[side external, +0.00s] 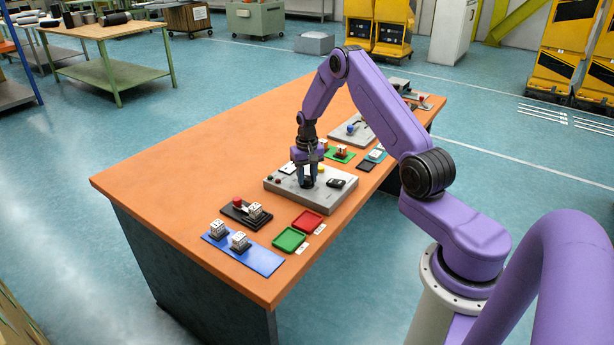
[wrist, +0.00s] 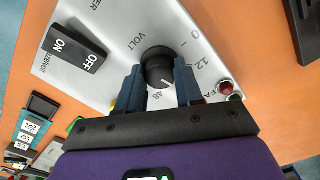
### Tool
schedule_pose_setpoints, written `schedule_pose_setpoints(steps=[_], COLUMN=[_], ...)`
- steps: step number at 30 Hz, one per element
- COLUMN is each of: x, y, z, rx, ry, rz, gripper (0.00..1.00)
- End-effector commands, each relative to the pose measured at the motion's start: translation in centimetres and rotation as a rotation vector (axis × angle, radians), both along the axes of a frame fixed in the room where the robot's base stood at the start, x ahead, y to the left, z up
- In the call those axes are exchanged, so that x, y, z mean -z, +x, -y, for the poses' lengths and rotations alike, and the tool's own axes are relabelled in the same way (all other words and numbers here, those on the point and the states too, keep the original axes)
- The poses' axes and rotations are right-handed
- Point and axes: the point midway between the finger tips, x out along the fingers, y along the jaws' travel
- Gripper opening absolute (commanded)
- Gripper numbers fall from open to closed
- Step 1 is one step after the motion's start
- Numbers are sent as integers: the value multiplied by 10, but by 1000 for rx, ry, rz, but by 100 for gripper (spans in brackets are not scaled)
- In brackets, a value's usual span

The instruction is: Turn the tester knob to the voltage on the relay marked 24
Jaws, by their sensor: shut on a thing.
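The grey tester (side external: 325,196) lies on the orange table. In the wrist view its silver panel (wrist: 120,30) carries a black round knob (wrist: 157,66), with "VOLT", 0, 12 and 48 printed around it. My gripper (wrist: 158,76) is shut on the knob, with one blue-grey finger on each side. In the side view my gripper (side external: 308,184) points down over the tester and hides the knob. I cannot make out the knob's pointer setting. White-topped relays (side external: 240,240) stand on a blue mat; their markings are too small to read.
A black ON/OFF rocker switch (wrist: 76,48) and a red lamp (wrist: 235,98) are on the panel. A green tray (side external: 289,239) and a red tray (side external: 308,222) lie in front of the tester. A black base (side external: 236,213) holds another relay. The table's left part is clear.

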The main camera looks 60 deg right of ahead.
Motion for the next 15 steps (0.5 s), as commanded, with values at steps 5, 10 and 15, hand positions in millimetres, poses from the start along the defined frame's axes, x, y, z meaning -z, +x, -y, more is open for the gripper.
schedule_pose_setpoints(steps=[5,10,15], x=[-1,-1,-1], y=[2,2,2], z=[0,0,1], rx=[103,167,199], ry=[-2,-2,-3], rz=[5,5,5], gripper=[5,5,5])
